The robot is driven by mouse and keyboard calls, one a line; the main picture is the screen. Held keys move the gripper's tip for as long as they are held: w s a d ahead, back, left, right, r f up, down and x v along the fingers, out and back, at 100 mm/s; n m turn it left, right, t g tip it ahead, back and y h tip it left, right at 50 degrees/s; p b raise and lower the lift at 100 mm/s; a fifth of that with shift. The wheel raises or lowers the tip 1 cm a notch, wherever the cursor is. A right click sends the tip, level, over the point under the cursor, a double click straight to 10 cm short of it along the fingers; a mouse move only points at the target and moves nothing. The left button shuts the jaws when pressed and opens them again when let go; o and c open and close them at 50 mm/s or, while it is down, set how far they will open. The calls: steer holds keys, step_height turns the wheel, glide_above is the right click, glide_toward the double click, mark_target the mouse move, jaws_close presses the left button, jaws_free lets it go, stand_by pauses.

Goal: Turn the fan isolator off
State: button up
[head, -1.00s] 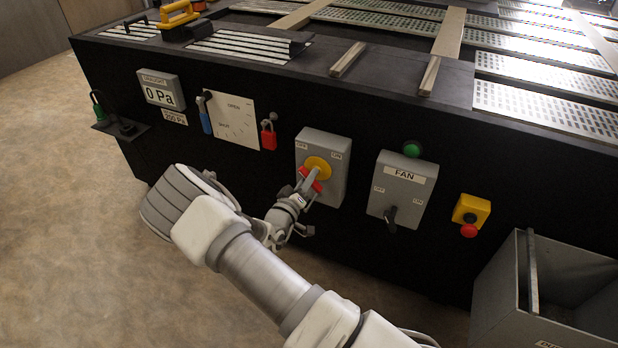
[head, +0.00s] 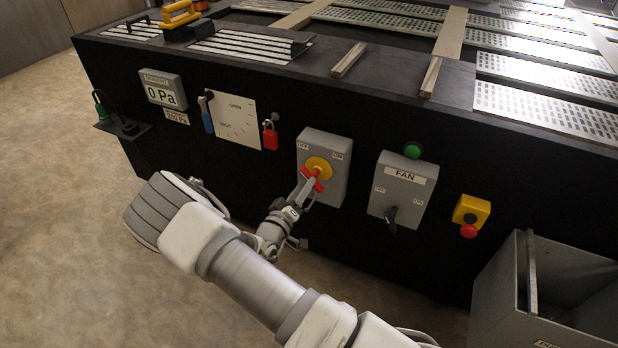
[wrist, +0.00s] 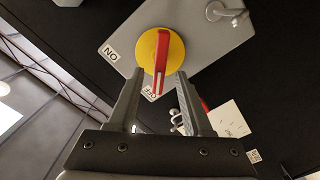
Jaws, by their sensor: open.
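The fan isolator is a grey box (head: 335,172) on the black front panel, with a yellow disc (head: 318,164), a red handle (head: 313,180) and OFF and ON labels. In the wrist view the red handle (wrist: 162,55) lies across the yellow disc (wrist: 148,75), its lower end pointing at the OFF label (wrist: 150,92); the ON label (wrist: 112,51) is off to its left. My gripper (head: 304,191) is in front of the handle. In the wrist view its fingers (wrist: 158,76) are apart, on either side of the handle's lower end, with a visible gap each side.
Right of the isolator is a grey FAN box (head: 412,178) with a black knob, then a yellow box (head: 477,209) with a red button. Left are a red padlock (head: 270,138) and an OPEN/SHUT plate (head: 238,107). A grey bin (head: 497,290) stands front right.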

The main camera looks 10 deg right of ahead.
steer(key=p+v, duration=0.1)
steer(key=v, duration=1.2)
steer(key=shift+p, duration=0.4)
